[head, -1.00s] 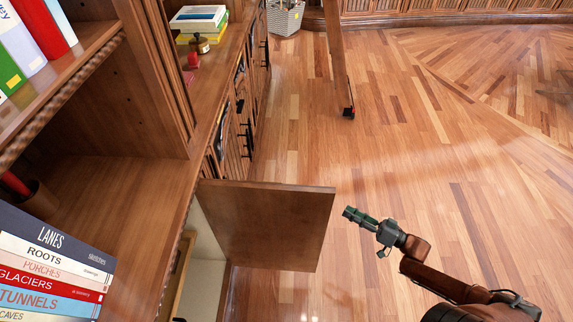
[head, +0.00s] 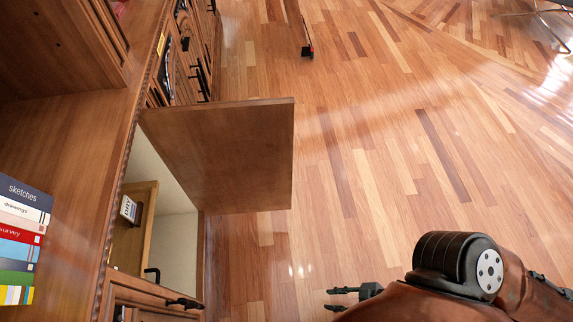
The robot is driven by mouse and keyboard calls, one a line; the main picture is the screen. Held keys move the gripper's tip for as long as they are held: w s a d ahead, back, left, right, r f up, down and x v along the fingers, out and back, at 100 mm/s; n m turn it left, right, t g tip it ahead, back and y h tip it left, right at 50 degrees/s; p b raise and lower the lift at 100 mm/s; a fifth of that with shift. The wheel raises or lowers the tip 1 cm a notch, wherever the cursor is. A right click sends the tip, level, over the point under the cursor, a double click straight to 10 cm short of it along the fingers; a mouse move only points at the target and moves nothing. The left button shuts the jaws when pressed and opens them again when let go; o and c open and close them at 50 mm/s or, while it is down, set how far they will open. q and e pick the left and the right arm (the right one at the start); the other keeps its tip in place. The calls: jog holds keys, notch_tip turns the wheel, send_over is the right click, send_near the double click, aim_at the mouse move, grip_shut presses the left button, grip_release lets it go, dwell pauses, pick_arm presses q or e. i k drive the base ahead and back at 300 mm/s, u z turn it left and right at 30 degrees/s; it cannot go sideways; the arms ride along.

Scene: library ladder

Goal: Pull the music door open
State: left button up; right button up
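A wooden cabinet door (head: 225,155) stands swung out from the low cabinet, over the floor. I see its plain face; no music label shows on it, so I cannot confirm it is the music door. The opening (head: 175,205) beside it shows a pale interior and a wooden piece with a small white label (head: 128,209). My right gripper (head: 332,299) is at the bottom, right of and nearer than the door, apart from it. Its two dark fingers are spread and empty. My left gripper is not in view.
A nearer cabinet front with a dark handle (head: 184,303) is at the bottom left. Stacked books (head: 20,240) lie on the shelf at the left. More handled doors (head: 185,60) run along the cabinet beyond.

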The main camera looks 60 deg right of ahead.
aim_at(234, 156)
jog(key=u, duration=2.6)
jog(key=k, duration=1.5)
jog(key=z, duration=2.3)
